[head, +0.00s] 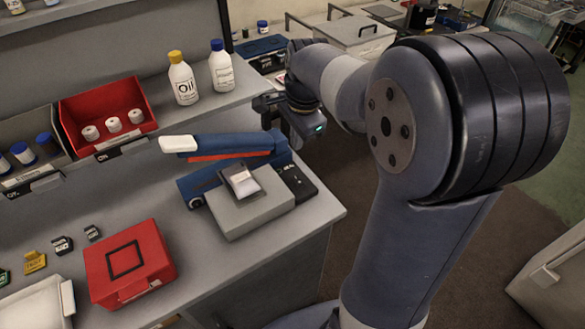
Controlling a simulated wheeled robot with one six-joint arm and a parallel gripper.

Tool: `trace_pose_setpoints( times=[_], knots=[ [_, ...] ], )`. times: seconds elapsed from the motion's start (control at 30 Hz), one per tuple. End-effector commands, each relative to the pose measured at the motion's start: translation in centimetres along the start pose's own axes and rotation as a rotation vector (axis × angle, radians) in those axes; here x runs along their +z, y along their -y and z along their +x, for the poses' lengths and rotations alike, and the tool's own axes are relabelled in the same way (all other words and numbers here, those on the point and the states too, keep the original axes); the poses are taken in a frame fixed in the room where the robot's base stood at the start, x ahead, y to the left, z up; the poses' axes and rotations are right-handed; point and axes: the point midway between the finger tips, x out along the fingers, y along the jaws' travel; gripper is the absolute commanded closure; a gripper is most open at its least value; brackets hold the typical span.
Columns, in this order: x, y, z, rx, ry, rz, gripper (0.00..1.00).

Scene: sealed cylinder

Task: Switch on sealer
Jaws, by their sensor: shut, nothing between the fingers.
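The sealer (205,182) is a blue device near the right end of the worktop. Its blue lever arm is raised, with a white handle (178,144) at the left tip and a red strip below. A grey block (250,210) stands in front of it, with a small clear packet (242,183) on top, close to the sealer's jaw. A black part (298,183) sits at the sealer's right end. I cannot make out a switch. My gripper (265,108) is shut and empty, behind and above the sealer's right end, apart from it. My arm hides part of the area behind.
A white oil bottle (183,82) and another white bottle (222,68) stand on the shelf behind. A red case (128,263) lies front left. The worktop's right edge is close to the sealer.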

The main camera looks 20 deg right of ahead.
Motion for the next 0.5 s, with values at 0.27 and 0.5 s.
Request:
trace_pose_setpoints(
  times=[0.27,0.5],
  knots=[
    [0.0,-0.1,5.7,0.007,0.002,-0.001,1.00],
    [0.1,-0.1,10.3,0.005,0.002,-0.001,1.00]
  ],
)
